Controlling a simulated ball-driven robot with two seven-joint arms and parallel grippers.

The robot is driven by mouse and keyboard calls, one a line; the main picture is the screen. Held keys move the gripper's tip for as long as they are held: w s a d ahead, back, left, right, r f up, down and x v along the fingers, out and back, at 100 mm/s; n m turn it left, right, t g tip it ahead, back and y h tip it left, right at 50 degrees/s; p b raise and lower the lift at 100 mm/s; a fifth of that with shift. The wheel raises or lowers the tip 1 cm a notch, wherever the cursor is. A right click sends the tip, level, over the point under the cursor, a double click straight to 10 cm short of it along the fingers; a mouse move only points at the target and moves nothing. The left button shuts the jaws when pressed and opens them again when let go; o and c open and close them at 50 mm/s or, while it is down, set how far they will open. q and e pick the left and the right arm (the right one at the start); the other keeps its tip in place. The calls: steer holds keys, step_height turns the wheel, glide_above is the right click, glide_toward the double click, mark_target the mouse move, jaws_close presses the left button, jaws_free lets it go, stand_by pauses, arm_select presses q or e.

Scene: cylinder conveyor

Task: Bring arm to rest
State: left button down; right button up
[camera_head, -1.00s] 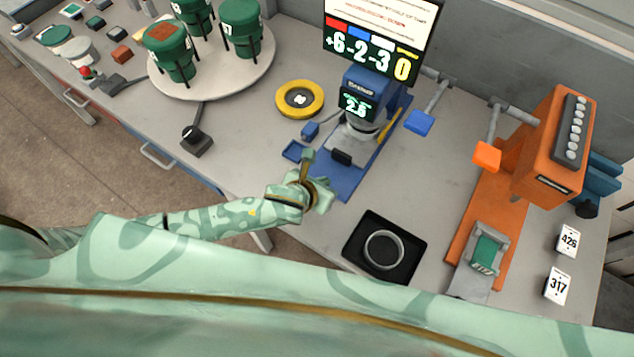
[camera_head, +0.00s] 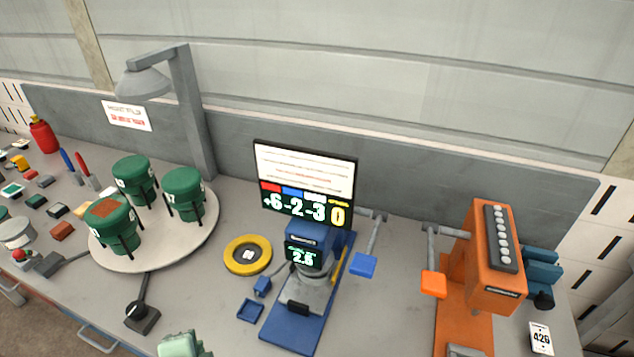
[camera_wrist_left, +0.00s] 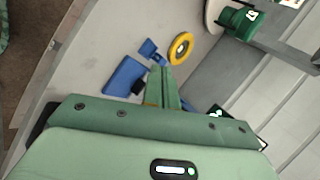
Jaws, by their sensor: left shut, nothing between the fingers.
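My left gripper (camera_wrist_left: 162,88) shows in the left wrist view with its two fingers together and nothing between them. In the head view only a pale green part of my left arm (camera_head: 184,346) shows at the bottom edge, and its fingertips are not clear there. The blue machine (camera_head: 300,300) with its small display stands on the bench to the right of that arm, apart from it. The yellow ring (camera_head: 232,262) lies behind the arm and also shows beyond the fingertips in the left wrist view (camera_wrist_left: 174,54). My right gripper is in neither view.
A round white turntable (camera_head: 190,235) carries green canisters (camera_head: 112,228) at the left. A screen (camera_head: 304,185) stands behind the blue machine. An orange machine (camera_head: 492,262) stands at the right, near a white 426 card (camera_head: 541,338). A grey lamp (camera_head: 150,82) rises at the back.

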arm_select(q)
steer(key=s+a+r+n+g+y, duration=0.2)
steer(key=s+a+n+y, duration=0.1)
steer(key=s+a+n, duration=0.4)
steer(key=s+d+f+g+h+b, duration=0.1)
steer(key=f+b, duration=0.1)
steer(key=f, duration=1)
steer(key=s+d+f+n+g+h+b, duration=0.1)
steer(key=s+f+b, duration=0.15)
steer(key=f, duration=0.95)
steer(key=d+f+g+h+b, duration=0.1)
steer(key=d+f+h+b, duration=0.15)
steer(key=f, duration=0.95)
steer(key=s+a+f+n+g+b, duration=0.1)
steer(key=s+f+b, duration=0.4)
steer(key=s+f, duration=1.3)
steer(key=shift+s+f+n+g, duration=0.25)
steer(key=shift+s+n+g, duration=0.5)
steer(key=shift+n, duration=0.25)
